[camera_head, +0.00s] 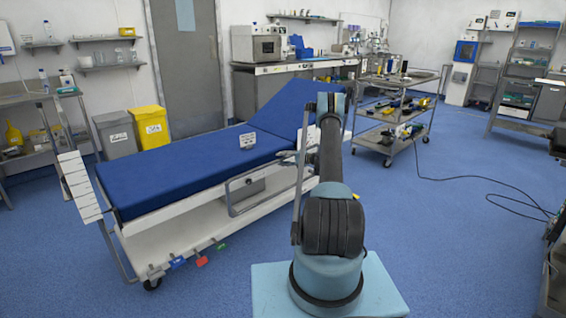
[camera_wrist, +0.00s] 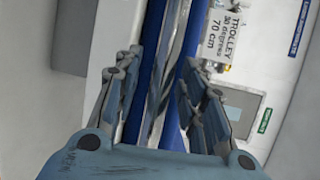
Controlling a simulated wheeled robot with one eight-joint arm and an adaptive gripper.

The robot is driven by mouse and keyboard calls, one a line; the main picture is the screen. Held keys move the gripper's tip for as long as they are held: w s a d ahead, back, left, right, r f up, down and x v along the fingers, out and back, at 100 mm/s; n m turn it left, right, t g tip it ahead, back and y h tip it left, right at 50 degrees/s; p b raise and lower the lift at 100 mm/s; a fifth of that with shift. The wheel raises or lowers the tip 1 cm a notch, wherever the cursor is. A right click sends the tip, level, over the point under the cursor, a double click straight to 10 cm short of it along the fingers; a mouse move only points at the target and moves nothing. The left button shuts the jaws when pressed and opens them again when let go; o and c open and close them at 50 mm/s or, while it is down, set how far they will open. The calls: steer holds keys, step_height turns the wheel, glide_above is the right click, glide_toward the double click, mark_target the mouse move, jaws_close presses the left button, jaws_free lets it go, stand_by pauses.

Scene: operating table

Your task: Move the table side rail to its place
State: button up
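Gaps show between the bar and both fingers.
Coloured tags (camera_head: 201,260) hang low on the table's near side. A tool cart (camera_head: 398,110) stands beyond my arm at right.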

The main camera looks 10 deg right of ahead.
steer(key=shift+c, duration=0.6)
jaws_close()
steer(key=shift+r, duration=0.1)
step_height(320, 180, up, 22)
steer(key=shift+w+r, duration=0.15)
steer(key=shift+o, duration=0.6)
jaws_free()
steer(key=shift+r, duration=0.15)
steer(key=shift+d, duration=0.1)
